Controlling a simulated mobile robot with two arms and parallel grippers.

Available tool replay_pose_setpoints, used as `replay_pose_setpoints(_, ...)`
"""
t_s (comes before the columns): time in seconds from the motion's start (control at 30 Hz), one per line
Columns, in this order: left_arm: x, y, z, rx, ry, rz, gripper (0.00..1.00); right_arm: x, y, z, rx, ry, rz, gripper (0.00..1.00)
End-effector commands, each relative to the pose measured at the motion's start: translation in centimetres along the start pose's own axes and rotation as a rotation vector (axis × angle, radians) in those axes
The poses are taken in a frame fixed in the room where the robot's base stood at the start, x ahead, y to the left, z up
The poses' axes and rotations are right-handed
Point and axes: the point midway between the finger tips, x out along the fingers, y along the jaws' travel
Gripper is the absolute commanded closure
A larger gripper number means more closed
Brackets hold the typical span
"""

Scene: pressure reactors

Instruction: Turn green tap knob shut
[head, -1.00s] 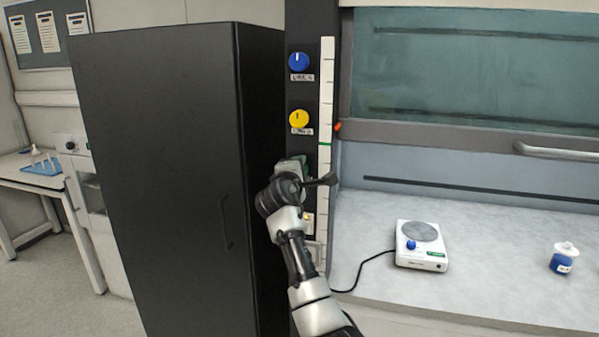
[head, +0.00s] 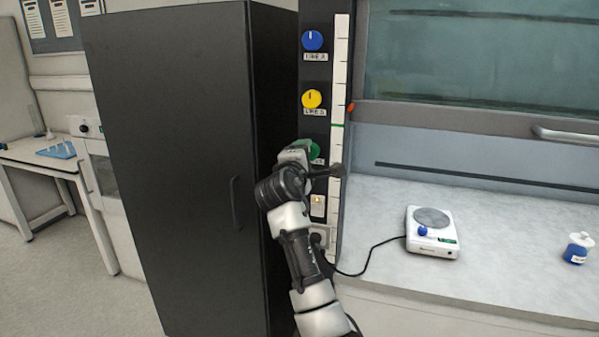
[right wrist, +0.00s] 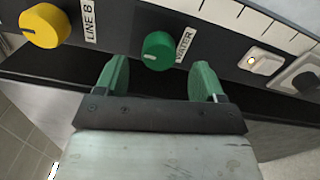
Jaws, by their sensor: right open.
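The green tap knob (right wrist: 158,51), labelled WATER, is on the dark panel in the right wrist view. A small part of the green knob (head: 315,150) shows in the head view behind my gripper. My right gripper (right wrist: 162,82) is open, with its green fingers on either side of the knob and slightly short of it; I see nothing between them. In the head view my right gripper (head: 297,153) is at the panel, its fingers largely hidden. The knob's white mark points toward the gripper's left in the wrist view. My left gripper is not in view.
The yellow knob (head: 312,99) and blue knob (head: 312,41) sit above on the same panel. A lit switch (head: 318,204) and a socket are below. A tall black cabinet (head: 180,160) stands close on the left; a hotplate (head: 432,243) sits on the right bench.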

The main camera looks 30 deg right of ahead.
Motion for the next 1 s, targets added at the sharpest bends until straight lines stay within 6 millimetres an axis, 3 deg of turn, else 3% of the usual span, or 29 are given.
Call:
replay_pose_setpoints(0.1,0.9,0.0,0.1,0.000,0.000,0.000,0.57,-2.5,-0.3,-0.1,0.003,0.002,0.000,0.31)
replay_pose_setpoints(0.33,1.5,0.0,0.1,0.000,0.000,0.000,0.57,-5.1,-0.1,-0.1,0.001,0.001,-0.002,0.31)
replay_pose_setpoints(0.9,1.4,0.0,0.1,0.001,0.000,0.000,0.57,-5.5,-0.1,0.0,0.000,0.000,-0.002,0.31)
replay_pose_setpoints(1.0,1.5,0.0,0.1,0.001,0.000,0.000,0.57,-5.3,-1.0,-0.6,-0.004,0.015,-0.011,0.31)
